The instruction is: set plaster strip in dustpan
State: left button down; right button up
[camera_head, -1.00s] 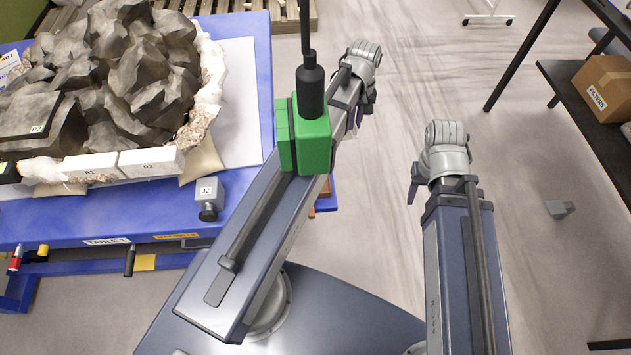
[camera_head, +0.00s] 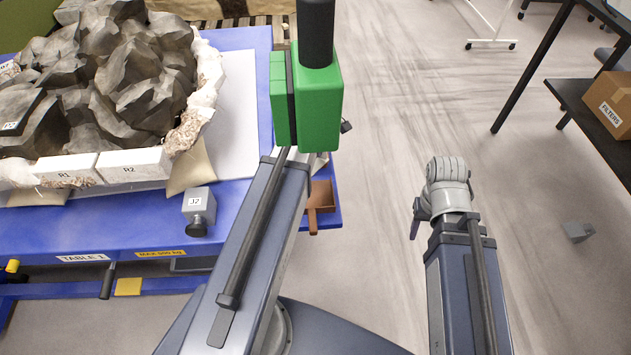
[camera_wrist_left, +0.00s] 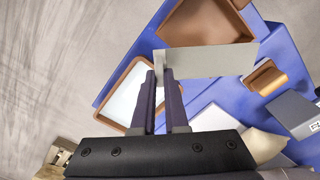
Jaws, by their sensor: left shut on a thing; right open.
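The plaster strip (camera_wrist_left: 212,62) is a flat pale grey piece in the left wrist view. My left gripper (camera_wrist_left: 161,76) is shut on its left end. The strip extends right from the fingers and overlaps the near edge of the brown dustpan (camera_wrist_left: 203,20); I cannot tell its height above it. The dustpan also shows in the head view (camera_head: 321,194), at the blue table's right corner, partly hidden by my left arm. In the head view, my left gripper is mostly hidden behind its green wrist section. My right gripper (camera_head: 418,216) is open, over the floor, away from the table.
A brown-rimmed tray with a white inside (camera_wrist_left: 127,96) and a small brown holder (camera_wrist_left: 263,77) lie on the blue table (camera_head: 90,228). A grey J2 block (camera_head: 199,206) and a jacketed fossil (camera_head: 120,80) stand left. A shelf (camera_head: 600,125) bears a cardboard box (camera_head: 612,103).

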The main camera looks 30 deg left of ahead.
aim_at(320, 159)
pick_arm(q)
notch_tip(320, 159, down, 6)
jog(key=b, duration=0.4)
jog(key=shift+r+b, duration=0.25)
jog(key=shift+b, duration=0.1)
notch_tip(320, 159, down, 4)
jog(key=b, duration=0.3)
jog(key=shift+r+b, duration=0.15)
jog(key=shift+b, duration=0.15)
jog(key=c, duration=1.4)
grip_release()
jog(key=shift+f, duration=0.2)
jog(key=o, duration=0.5)
jog(key=shift+c, duration=0.2)
jog(key=shift+r, duration=0.15)
